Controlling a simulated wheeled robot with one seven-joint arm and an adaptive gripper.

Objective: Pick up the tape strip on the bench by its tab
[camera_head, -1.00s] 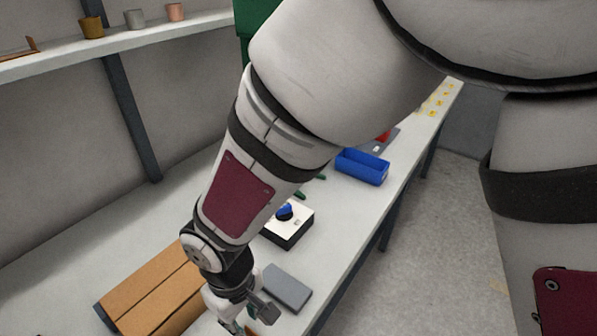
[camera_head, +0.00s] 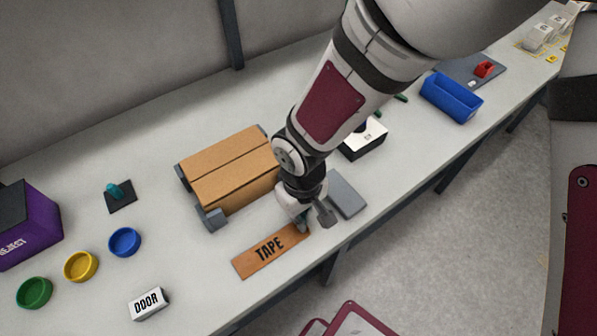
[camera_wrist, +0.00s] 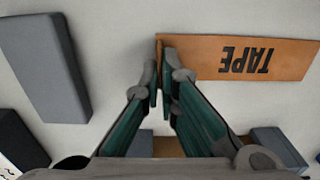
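The tape strip (camera_head: 270,250) is a flat orange-brown piece marked "TAPE", lying on the bench in front of the cardboard box. In the wrist view the strip (camera_wrist: 245,57) runs to the right, and its narrow raised tab (camera_wrist: 159,42) stands at its left end. My gripper (camera_head: 304,224) is low over the strip's right end in the head view. In the wrist view my gripper (camera_wrist: 162,62) has its two teal-padded fingers close together, one on each side of the tab. The fingers look shut on it; the lower tab is partly hidden between them.
A cardboard box (camera_head: 228,170) in a grey holder sits behind the strip. A grey block (camera_head: 346,194) lies just right of my gripper. A white-topped box (camera_head: 364,140) and a blue bin (camera_head: 451,97) stand farther right. A DOOR block (camera_head: 148,304) is at left front.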

